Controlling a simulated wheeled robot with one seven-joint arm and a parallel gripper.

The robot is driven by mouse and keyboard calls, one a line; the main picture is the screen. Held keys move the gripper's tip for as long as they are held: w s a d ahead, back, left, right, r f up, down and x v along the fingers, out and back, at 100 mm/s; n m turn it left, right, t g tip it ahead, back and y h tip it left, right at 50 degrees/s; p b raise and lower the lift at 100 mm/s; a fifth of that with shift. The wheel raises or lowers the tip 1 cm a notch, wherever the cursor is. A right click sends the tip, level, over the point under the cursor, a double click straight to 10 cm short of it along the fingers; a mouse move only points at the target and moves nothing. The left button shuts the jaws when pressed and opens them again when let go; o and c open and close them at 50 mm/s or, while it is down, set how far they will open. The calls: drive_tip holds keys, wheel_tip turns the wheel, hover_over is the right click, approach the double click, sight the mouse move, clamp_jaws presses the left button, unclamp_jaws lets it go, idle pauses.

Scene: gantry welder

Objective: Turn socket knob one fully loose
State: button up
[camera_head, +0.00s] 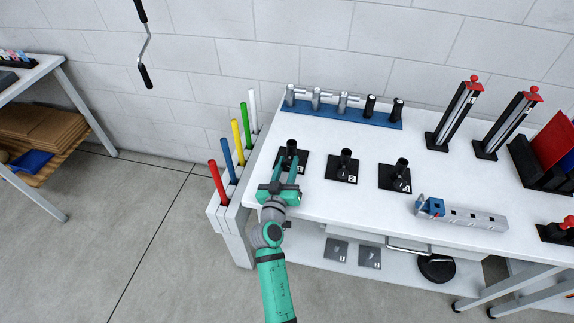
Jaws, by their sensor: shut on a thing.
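Socket knob one (291,145) is a black knob on a square black base plate at the left end of the white table. My green gripper (288,164) reaches over the table's front left edge, with its two fingers closed around the knob's lower part. The fingers hide part of the base and its label. Knob two (344,158), with a "2" label, and a third similar knob (401,168) stand to the right, apart from my gripper. How far knob one is turned cannot be told.
Coloured rods (240,140) stand in a white rack left of the table (330,207). A blue strip (345,116) with metal and black pieces lies behind the knobs. A grey bar with a blue block (465,216) lies front right. Tall red-topped posts (460,112) stand at the back right.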

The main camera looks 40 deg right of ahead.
drive_tip(key=shift+d, duration=0.1)
idle(0.3)
drive_tip(key=o, duration=1)
drive_tip(key=shift+o, duration=0.2)
drive_tip(key=v, duration=1)
drive_tip(key=shift+s+a, duration=0.25)
drive_tip(key=shift+s, duration=0.1)
